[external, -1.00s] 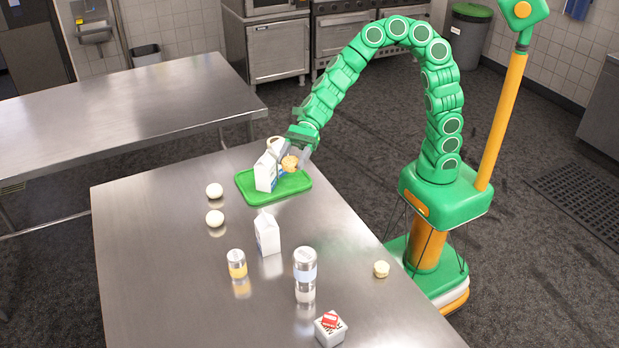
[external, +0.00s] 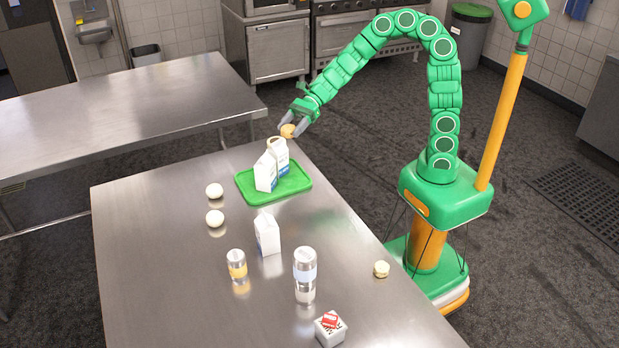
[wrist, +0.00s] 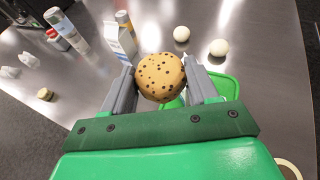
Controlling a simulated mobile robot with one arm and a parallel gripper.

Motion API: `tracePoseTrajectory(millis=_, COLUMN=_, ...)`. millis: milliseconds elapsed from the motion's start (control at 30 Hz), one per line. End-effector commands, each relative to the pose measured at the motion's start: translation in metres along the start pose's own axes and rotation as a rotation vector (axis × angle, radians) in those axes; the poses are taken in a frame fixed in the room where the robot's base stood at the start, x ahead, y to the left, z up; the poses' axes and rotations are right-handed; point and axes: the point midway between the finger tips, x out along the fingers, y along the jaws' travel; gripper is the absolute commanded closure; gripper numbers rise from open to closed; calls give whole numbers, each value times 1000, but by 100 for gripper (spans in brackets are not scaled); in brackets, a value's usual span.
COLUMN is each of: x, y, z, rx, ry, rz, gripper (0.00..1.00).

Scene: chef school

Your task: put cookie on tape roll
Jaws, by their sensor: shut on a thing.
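My gripper (external: 291,128) is shut on a cookie (external: 287,131), round and tan with dark chips. The wrist view shows the cookie (wrist: 160,77) between the two grey fingers. The gripper holds it in the air above the far end of the green tray (external: 302,188). A tan ring that looks like the tape roll (external: 276,142) shows at the top of the cartons on the tray, just below and left of the cookie. I cannot tell what supports it. Part of a tan ring (wrist: 287,166) also shows at the lower right of the wrist view.
Two milk cartons (external: 265,173) stand close together on the tray. Two white balls (external: 214,191) lie left of the tray.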

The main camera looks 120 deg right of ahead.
Motion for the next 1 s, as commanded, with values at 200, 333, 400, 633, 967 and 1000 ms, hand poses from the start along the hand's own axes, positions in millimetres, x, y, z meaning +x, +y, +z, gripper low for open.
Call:
tracePoseTrajectory(millis=200, x=-41, y=-25, z=-16, rx=26, ry=-1, rz=-64, gripper=71)
tracePoseTrajectory(millis=333, x=-65, y=-36, z=-26, rx=40, ry=-1, rz=-99, gripper=71)
tracePoseTrajectory(millis=400, x=-78, y=-42, z=-31, rx=48, ry=-1, rz=-119, gripper=71)
tracePoseTrajectory(millis=633, x=-120, y=-56, z=-49, rx=75, ry=0, rz=-181, gripper=71)
tracePoseTrajectory(millis=967, x=-172, y=-68, z=-71, rx=108, ry=1, rz=-259, gripper=71)
tracePoseTrajectory(millis=1000, x=-177, y=-69, z=-73, rx=111, ry=1, rz=-266, gripper=71)
